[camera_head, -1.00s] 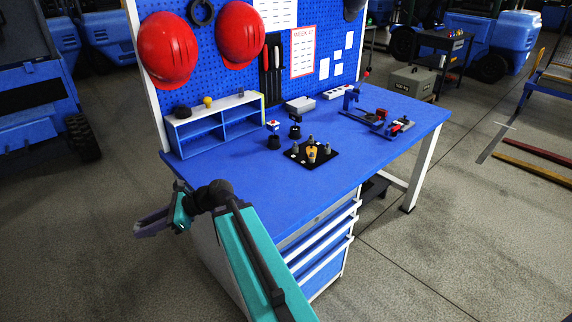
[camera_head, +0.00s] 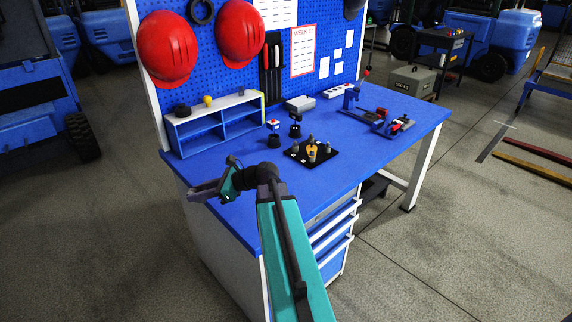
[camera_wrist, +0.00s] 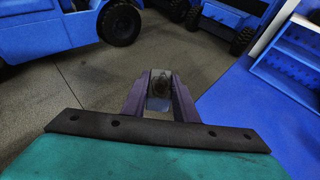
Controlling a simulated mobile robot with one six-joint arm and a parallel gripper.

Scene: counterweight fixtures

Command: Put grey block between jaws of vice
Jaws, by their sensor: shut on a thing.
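My gripper (camera_head: 203,192) is off the left front edge of the blue workbench in the head view, to the left of my wrist. In the wrist view my gripper (camera_wrist: 159,82) has its two purple fingers on both sides of a grey block (camera_wrist: 158,103), shut on it. The block shows only partly between the fingers and cannot be told apart in the head view. The vice (camera_head: 397,126), dark and blue with red parts, stands on the right part of the bench, far from my gripper. Its jaw gap is too small to make out.
The blue bench top (camera_head: 300,190) is clear at the front. A black plate (camera_head: 325,154) with several pegs lies mid-bench. A blue shelf (camera_head: 215,130) stands at the back left. Red helmets hang behind.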

